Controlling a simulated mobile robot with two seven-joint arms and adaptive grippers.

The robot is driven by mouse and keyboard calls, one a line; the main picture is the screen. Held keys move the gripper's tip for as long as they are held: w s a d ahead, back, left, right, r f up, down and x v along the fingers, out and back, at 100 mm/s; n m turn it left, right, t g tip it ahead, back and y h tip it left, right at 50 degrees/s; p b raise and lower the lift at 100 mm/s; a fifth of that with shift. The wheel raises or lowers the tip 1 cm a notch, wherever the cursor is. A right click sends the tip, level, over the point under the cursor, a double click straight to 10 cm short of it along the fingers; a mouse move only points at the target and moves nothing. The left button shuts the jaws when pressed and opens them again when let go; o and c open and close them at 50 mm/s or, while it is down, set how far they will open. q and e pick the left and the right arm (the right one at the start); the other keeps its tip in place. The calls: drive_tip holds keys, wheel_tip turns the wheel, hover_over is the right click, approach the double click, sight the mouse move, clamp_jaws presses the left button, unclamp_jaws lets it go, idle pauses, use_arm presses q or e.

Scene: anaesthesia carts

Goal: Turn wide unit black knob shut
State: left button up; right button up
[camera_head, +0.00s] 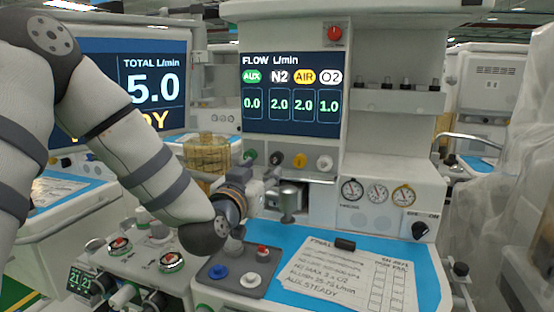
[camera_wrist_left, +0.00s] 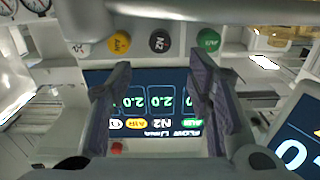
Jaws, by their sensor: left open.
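The wide unit's black knob (camera_head: 276,158) is in the row under the flow display, between the green knob (camera_head: 250,155) and the yellow knob (camera_head: 300,160). In the left wrist view the black knob (camera_wrist_left: 160,40) is marked N2 and lies beyond the fingertips. My left gripper (camera_wrist_left: 162,76) is open and empty, with the knob in line with the gap between its fingers and apart from them. In the head view the fingers are partly hidden by the wrist. The flow display (camera_head: 292,95) reads N2 2.0. My right gripper is not in view.
A white knob (camera_head: 325,163) ends the row at the right. A red knob (camera_head: 334,34) is above the display. Gauges (camera_head: 377,193) are at right.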

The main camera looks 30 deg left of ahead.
sight(275, 160)
use_arm(q)
drive_tip(key=x, duration=0.8)
drive_tip(key=shift+w+f, duration=0.15)
drive_tip(key=shift+w, duration=0.2)
clamp_jaws()
